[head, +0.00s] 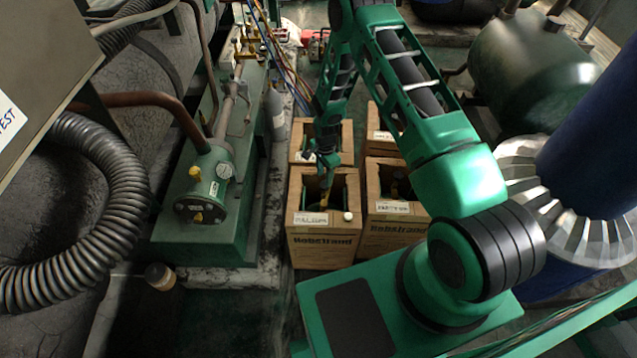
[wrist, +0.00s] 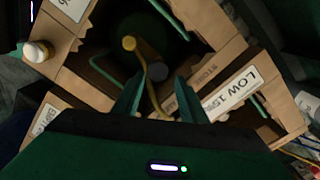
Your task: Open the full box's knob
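The full box (head: 320,247) is an open brown carton at the front left of a cluster of boxes, with a white label that seems to read FULL. A dark cylinder sits inside it. In the wrist view a round yellow knob (wrist: 129,43) shows over the dark interior, with a yellow hose running down from it. In the head view my gripper (head: 325,178) is small and partly hidden.
Another carton behind (head: 300,143) carries a label reading LOW in the wrist view (wrist: 233,93). More cartons (head: 392,222) stand on the right. A white cap (head: 348,216) sits at the full box's front edge. Green machinery (head: 208,200) stands left, a blue column right.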

